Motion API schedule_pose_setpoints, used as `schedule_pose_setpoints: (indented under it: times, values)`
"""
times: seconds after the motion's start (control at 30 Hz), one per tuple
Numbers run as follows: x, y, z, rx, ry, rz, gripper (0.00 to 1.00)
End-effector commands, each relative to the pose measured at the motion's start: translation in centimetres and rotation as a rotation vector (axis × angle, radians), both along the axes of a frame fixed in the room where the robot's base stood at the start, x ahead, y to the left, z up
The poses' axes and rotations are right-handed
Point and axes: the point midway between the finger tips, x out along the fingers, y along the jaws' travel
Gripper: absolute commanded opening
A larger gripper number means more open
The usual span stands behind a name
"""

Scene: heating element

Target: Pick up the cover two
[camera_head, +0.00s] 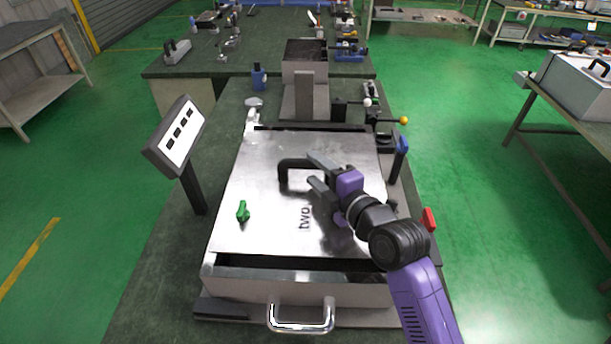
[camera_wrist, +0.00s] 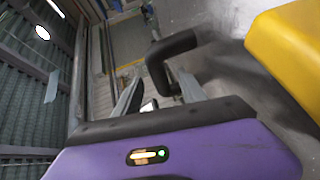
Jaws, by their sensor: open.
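Cover two (camera_head: 262,180) is a flat metal plate marked "two", lying on top of the metal machine in the middle. Its black bar handle (camera_head: 284,171) stands up from the plate near the middle. My gripper (camera_head: 312,170) reaches in from the lower right, just right of the handle, with its two fingers apart. In the wrist view the black handle (camera_wrist: 158,68) shows just beyond the spread fingers (camera_wrist: 158,92). Nothing is clearly held. I cannot tell whether the fingers touch the handle, and my arm hides part of the cover's right side.
A green knob (camera_head: 242,211) stands on the cover's left part. A panel on a post (camera_head: 178,135) rises at left. Levers with a yellow ball (camera_head: 404,120) and a blue handle (camera_head: 402,146) stand at right. A chrome handle (camera_head: 300,316) is on the front. A yellow part (camera_wrist: 290,45) fills the wrist view's upper right.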

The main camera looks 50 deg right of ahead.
Motion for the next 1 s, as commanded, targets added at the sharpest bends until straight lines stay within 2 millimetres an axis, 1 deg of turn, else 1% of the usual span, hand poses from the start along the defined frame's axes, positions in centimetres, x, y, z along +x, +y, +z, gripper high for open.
schedule_pose_setpoints:
  times: [0.03,0.23,0.33,0.53,0.57,0.6,0.67,0.7,0.77,0.8,1.0]
  values:
    - [0.8,-0.4,0.4,0.0,-0.002,-0.002,0.49]
    - [3.1,-1.1,-0.2,0.0,-0.002,-0.001,0.49]
    - [3.5,-1.3,-0.4,0.0,-0.001,-0.001,0.49]
    - [3.6,-1.3,-0.5,0.0,-0.001,-0.001,0.49]
    - [3.6,-1.3,-0.5,0.0,-0.001,-0.001,0.47]
    - [3.6,-1.3,-0.5,0.0,-0.001,-0.001,0.39]
    - [3.6,-1.3,-0.5,0.0,-0.001,-0.001,0.27]
    - [3.5,-1.2,-0.5,0.0,-0.001,-0.001,0.19]
    - [3.5,-1.2,-0.5,0.0,-0.001,-0.001,0.07]
    - [3.5,-1.2,-0.5,0.0,-0.001,-0.001,0.0]
    - [3.5,-1.2,-0.5,0.001,-0.001,0.0,0.0]
